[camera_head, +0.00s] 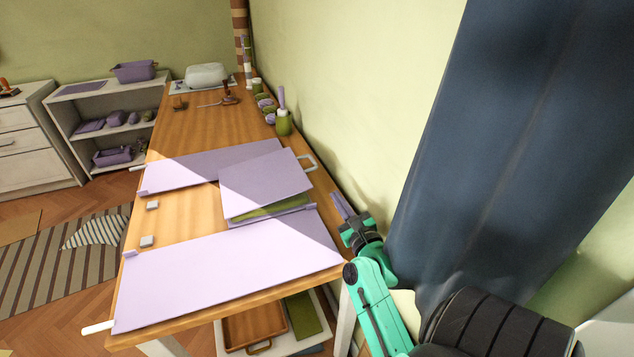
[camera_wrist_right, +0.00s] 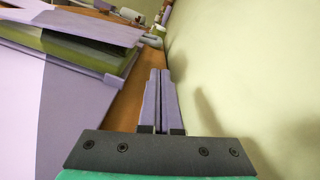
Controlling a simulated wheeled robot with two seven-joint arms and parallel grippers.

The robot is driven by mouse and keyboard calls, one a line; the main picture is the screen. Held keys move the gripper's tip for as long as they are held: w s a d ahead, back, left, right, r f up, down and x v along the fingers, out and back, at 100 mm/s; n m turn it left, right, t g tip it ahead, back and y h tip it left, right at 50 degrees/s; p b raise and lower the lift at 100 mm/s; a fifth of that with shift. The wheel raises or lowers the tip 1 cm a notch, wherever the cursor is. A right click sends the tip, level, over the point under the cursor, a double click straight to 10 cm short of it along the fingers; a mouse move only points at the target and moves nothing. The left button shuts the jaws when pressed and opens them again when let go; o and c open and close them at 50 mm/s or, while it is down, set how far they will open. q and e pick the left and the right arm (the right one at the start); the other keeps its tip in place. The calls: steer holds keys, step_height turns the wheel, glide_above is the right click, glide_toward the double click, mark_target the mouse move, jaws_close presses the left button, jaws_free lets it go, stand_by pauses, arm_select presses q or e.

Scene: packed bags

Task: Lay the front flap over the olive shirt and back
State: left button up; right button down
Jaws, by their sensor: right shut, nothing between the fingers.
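A lilac folding board lies on the wooden table. Its middle panel (camera_head: 264,180), with a pale handle (camera_head: 312,161) on its right side, lies over the olive shirt (camera_head: 270,210); only a strip of shirt shows along its near edge. In the right wrist view, the olive shirt (camera_wrist_right: 75,45) shows between lilac layers at upper left. The near panel (camera_head: 225,270) and far panel (camera_head: 195,170) lie flat. I cannot tell which panel is the front flap. My right gripper (camera_head: 340,203) is shut and empty, to the right of the board, apart from it; its fingers show together in the wrist view (camera_wrist_right: 158,95). My left gripper is out of view.
A wall runs close along the table's right side. Green pots (camera_head: 283,122) stand by it farther back. A dark blue curtain (camera_head: 480,130) hangs at right. The table behind the board is mostly clear.

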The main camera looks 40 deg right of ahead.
steer(key=shift+w+d+f, duration=0.1)
steer(key=shift+w+f, duration=0.1)
steer(key=shift+f, duration=0.1)
steer(key=p+x, duration=0.1)
steer(key=x, duration=0.9)
arm_select(q)
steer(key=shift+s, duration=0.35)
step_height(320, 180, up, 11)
steer(key=p, duration=1)
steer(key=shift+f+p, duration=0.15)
steer(key=shift+p, duration=0.15)
arm_select(e)
step_height(320, 180, up, 9)
steer(key=a+n, duration=0.2)
steer(key=n, duration=0.2)
steer(key=shift+w+a+r, duration=0.15)
steer(key=shift+w+a, duration=0.25)
steer(key=shift+w, duration=0.05)
